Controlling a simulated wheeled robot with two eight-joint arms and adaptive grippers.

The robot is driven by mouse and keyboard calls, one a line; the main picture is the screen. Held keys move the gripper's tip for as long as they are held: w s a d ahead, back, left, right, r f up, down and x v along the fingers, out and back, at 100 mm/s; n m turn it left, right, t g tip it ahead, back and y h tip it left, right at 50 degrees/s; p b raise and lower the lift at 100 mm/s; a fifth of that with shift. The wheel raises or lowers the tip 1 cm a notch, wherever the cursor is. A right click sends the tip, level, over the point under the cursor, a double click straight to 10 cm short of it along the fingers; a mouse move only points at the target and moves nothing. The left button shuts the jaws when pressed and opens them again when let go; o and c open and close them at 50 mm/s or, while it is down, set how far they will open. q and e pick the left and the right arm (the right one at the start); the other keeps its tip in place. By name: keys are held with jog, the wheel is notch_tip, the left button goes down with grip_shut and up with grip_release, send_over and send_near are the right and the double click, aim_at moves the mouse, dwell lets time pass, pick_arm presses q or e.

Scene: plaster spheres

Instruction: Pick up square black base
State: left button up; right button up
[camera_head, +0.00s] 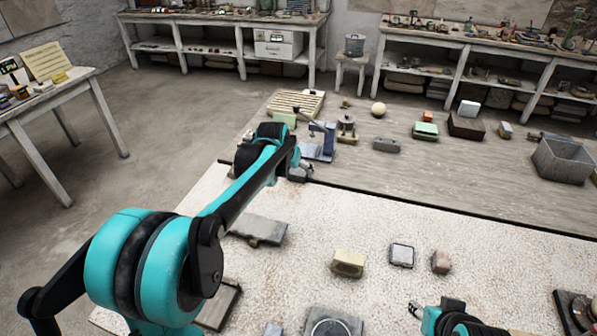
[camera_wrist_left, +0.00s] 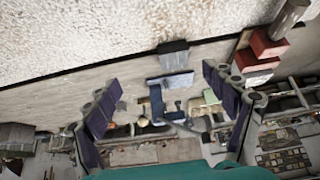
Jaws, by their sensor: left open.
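I cannot tell surely which piece is the square black base. A small square piece with a dark rim and pale top (camera_head: 402,255) lies on the pale speckled surface in the head view. A larger dark square piece with a round top (camera_head: 333,324) is cut by the bottom edge. My left gripper (camera_head: 301,173) is above the dark seam at the work surface's left, apart from both pieces. In the wrist view my left gripper (camera_wrist_left: 165,113) has its blue fingers spread wide, with nothing held. A teal and black part of my right arm shows at the bottom; its fingers are unclear.
A cream block (camera_head: 349,263) and a brown block (camera_head: 441,262) flank the small square piece. A grey slab (camera_head: 259,230) lies at left. A grey bin (camera_head: 563,160) stands at the far right. Blue metal pieces (camera_head: 319,150) stand behind the left gripper. Pale surface at centre right is clear.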

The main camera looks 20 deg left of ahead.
pick_arm(q)
jog(key=p, duration=0.1)
send_over(298, 173)
jog(key=s, duration=0.3)
notch_tip(298, 173, down, 6)
jog(key=f, duration=0.1)
jog(key=b+x, duration=0.1)
jog(key=x, duration=0.1)
jog(key=b+x, duration=0.1)
jog(key=x, duration=0.2)
jog(key=b+x, duration=0.1)
jog(key=x, duration=0.1)
jog(key=shift+w+a, duration=0.25)
jog(key=shift+w, duration=0.15)
jog(key=shift+w+f+b, duration=0.3)
jog(key=shift+r, duration=0.1)
jog(key=c, duration=1.7)
